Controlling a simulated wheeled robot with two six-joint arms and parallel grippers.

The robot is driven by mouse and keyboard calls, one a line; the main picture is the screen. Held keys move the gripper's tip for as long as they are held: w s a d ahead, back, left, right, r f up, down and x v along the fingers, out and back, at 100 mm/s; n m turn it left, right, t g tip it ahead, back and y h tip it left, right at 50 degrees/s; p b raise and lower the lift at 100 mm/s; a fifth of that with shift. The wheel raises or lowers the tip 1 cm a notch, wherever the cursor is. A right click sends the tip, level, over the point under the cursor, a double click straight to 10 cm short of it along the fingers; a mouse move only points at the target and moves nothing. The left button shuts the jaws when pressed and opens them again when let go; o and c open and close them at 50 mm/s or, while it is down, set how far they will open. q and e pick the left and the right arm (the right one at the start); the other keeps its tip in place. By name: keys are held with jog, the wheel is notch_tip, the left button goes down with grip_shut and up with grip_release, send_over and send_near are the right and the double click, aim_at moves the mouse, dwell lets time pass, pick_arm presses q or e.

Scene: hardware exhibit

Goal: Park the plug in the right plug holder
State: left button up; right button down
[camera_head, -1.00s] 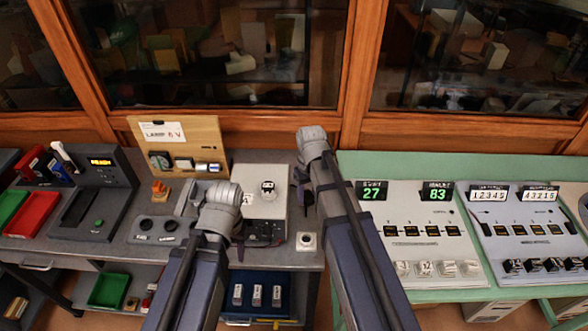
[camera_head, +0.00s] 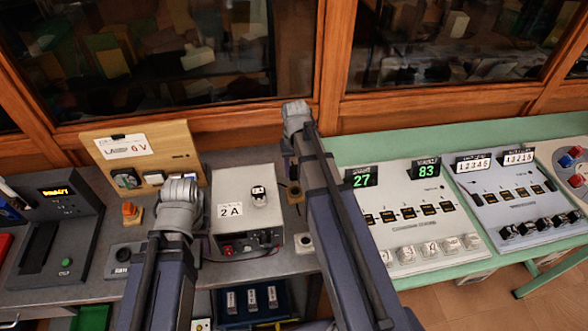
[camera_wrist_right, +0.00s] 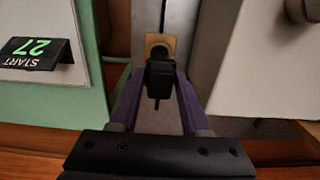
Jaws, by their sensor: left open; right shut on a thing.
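My right gripper (camera_wrist_right: 159,106) is shut on a black plug (camera_wrist_right: 160,76), held between its two fingers in the right wrist view. A small tan holder block (camera_wrist_right: 153,40) lies just beyond the plug there; whether they touch I cannot tell.
A green-edged table with a white counter panel (camera_head: 400,182) is close on the right. A small white square piece with a dark hole (camera_head: 303,243) sits at the bench's front edge. A wooden lamp board (camera_head: 175,140) stands behind my left arm. Glass cabinets close off the back.

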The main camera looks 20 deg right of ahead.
pick_arm(q)
jog(key=shift+f+b, duration=2.25)
jog(key=shift+f, duration=0.2)
pick_arm(e)
jog(key=shift+f, duration=2.45)
pick_arm(q)
jog(key=shift+f+b, duration=1.1)
pick_arm(e)
jog(key=shift+f, duration=1.15)
grip_release()
pick_arm(q)
jog(key=shift+r, duration=0.1)
pick_arm(e)
jog(key=shift+r, duration=0.15)
jog(key=shift+r+p, duration=3.45)
jog(key=shift+p, duration=0.1)
pick_arm(q)
notch_tip(320, 180, up, 7)
jog(key=shift+s, duration=0.15)
pick_arm(e)
jog(key=shift+s+f, duration=0.1)
jog(key=shift+s, duration=0.05)
